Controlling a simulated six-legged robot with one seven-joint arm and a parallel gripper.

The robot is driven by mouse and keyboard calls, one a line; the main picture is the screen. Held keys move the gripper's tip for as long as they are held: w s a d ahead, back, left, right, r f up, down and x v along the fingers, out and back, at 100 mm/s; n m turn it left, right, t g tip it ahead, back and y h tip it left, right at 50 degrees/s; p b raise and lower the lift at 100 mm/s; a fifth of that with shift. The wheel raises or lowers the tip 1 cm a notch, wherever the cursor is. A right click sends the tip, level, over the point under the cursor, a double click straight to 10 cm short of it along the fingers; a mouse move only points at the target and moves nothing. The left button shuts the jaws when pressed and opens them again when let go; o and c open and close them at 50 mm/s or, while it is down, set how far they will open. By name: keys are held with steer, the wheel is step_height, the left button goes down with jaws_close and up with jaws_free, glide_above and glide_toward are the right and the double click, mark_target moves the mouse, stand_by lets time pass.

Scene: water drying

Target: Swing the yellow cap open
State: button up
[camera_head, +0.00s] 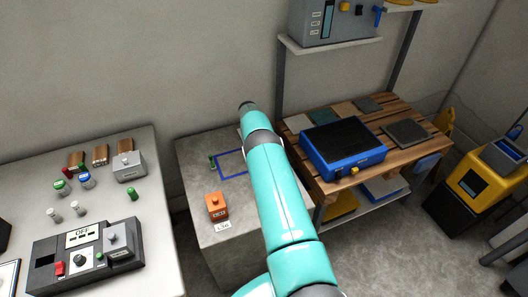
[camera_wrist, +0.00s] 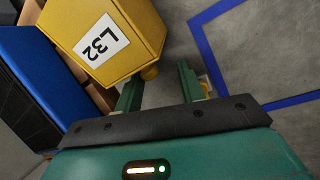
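In the head view my turquoise arm crosses the middle, and neither my gripper nor the yellow block can be made out.
A grey worktop with a blue outline (camera_wrist: 213,80) lies right of the fingers. An orange box (camera_head: 216,207) stands on the grey block. A blue device (camera_head: 343,147) sits on the wooden bench at right. A control panel (camera_head: 87,255) is on the left table.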

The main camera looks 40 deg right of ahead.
steer(key=shift+o, duration=0.3)
steer(key=shift+d, duration=0.15)
steer(key=shift+r, duration=0.2)
steer(key=v, duration=0.7)
steer(key=shift+r, duration=0.15)
